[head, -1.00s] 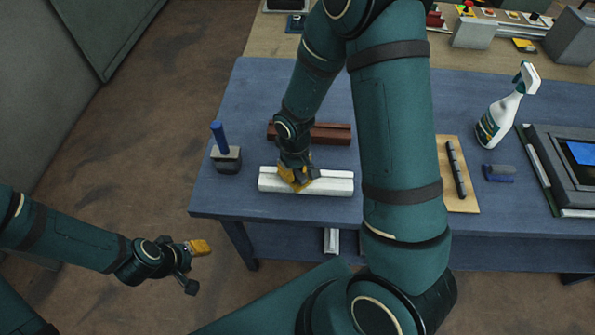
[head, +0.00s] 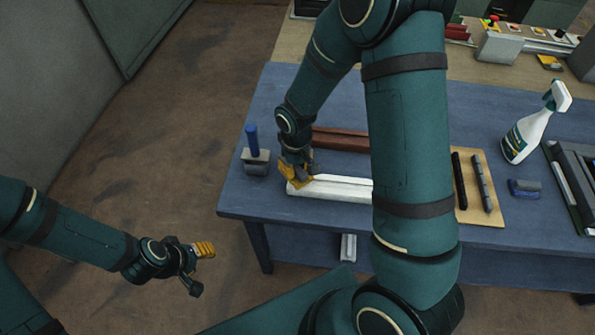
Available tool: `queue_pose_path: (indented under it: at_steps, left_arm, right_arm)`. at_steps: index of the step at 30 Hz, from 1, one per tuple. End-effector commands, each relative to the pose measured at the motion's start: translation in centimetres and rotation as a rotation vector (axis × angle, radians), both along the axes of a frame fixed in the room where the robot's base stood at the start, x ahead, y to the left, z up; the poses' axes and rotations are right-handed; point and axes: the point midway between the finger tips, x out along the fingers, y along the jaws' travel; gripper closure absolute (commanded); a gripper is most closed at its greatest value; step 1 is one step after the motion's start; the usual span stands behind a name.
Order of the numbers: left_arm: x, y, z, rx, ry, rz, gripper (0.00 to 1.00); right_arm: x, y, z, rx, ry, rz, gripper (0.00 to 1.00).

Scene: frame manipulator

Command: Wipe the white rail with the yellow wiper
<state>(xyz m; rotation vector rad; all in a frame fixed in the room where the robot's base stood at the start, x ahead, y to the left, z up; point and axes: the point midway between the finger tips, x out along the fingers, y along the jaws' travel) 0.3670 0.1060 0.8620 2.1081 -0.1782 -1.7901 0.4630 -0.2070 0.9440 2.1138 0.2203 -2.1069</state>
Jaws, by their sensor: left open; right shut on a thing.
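The white rail (head: 335,189) lies lengthwise on the blue table, its right end hidden behind my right arm. My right gripper (head: 296,172) is over the rail's left end, pointing down, shut on the yellow wiper (head: 292,178). The wiper is small here and partly hidden by the gripper; it appears to touch the rail's top. My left gripper (head: 199,268) is open and empty, low at the left, off the table's front edge, with one yellow fingertip showing.
A brown rail (head: 342,139) lies behind the white one. A blue-handled tool (head: 254,158) stands to the left. Right of my arm are a wooden board (head: 492,213) with two dark bars, a blue-grey block (head: 524,188) and a spray bottle (head: 530,130).

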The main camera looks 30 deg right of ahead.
Motion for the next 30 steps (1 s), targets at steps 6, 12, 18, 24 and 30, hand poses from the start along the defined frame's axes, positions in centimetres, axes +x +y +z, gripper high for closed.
queue_pose_path:
  at_steps: [6, 12, 18, 24, 30]
  left_arm:
    - [-0.1, 0.0, 1.9, -0.004, 0.0, -0.002, 0.53]
    - [-0.1, 0.1, 3.3, -0.006, 0.001, -0.001, 0.53]
    - [-0.2, 0.2, 4.5, -0.008, 0.0, -0.002, 0.53]
    - [-0.2, 0.2, 4.5, -0.009, 0.0, -0.002, 0.53]
    - [-0.2, 0.2, 4.5, -0.009, -0.001, -0.001, 0.53]
  right_arm:
    - [0.3, 0.0, 2.2, -0.001, 0.005, -0.001, 1.0]
    - [0.7, 0.1, 4.0, -0.001, 0.003, -0.002, 1.0]
    - [1.0, 0.1, 5.4, 0.0, 0.004, -0.002, 1.0]
    - [1.0, 0.1, 5.6, 0.0, 0.005, -0.002, 1.0]
    - [1.0, 0.1, 5.5, -0.001, 0.005, -0.002, 1.0]
